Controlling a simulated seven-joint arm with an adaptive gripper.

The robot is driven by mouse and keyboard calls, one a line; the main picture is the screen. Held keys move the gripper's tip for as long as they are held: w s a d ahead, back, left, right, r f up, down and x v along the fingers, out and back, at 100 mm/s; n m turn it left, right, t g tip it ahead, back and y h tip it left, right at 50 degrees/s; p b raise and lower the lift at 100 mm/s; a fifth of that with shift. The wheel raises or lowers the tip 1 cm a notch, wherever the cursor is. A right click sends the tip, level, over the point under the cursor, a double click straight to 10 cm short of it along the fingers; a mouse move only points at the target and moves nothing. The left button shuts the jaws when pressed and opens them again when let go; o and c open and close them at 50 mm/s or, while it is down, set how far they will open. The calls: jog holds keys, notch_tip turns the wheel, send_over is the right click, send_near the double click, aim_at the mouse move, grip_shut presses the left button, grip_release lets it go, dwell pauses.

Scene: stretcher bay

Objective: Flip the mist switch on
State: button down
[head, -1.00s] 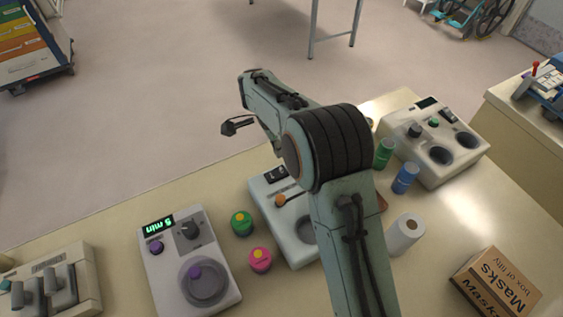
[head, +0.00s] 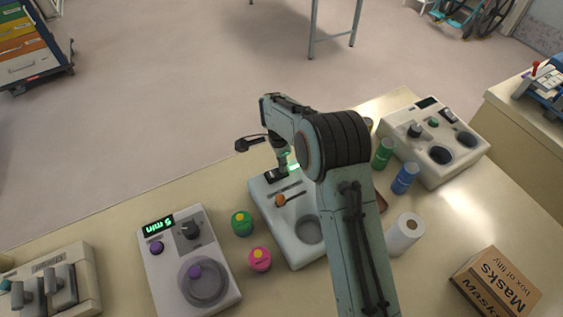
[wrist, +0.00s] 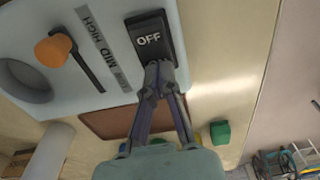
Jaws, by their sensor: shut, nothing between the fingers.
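The black rocker switch (wrist: 152,38) sits on a pale device (wrist: 45,18), and the word OFF reads on its face in the wrist view. My gripper (wrist: 159,68) is shut and empty, with its fingertips at the lower end of the rocker. I cannot tell whether they touch or press it. In the head view the same device (head: 272,218) lies under my forearm, with my gripper (head: 282,164) at its far end. The switch is partly hidden there. An orange slider knob (wrist: 53,50) sits beside a HIGH and MID label strip.
A device with a "5 min" display (head: 188,260) stands to the left. Green (head: 241,222) and pink (head: 260,259) containers stand between. A white roll (head: 404,235), blue container (head: 405,179) and another device (head: 435,142) are to the right. A brown mat (wrist: 108,121) lies near my fingers.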

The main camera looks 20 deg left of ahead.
jog(key=shift+s+a, duration=0.15)
jog(key=shift+s+a+r, duration=0.35)
jog(key=shift+s+a, duration=0.05)
jog(key=shift+s, duration=0.05)
dwell(0.3)
notch_tip(320, 180, up, 14)
jog(key=w+d, duration=0.1)
jog(key=shift+w+d, duration=0.25)
jog(key=shift+w, duration=0.05)
jog(key=shift+f, duration=0.1)
dwell(0.3)
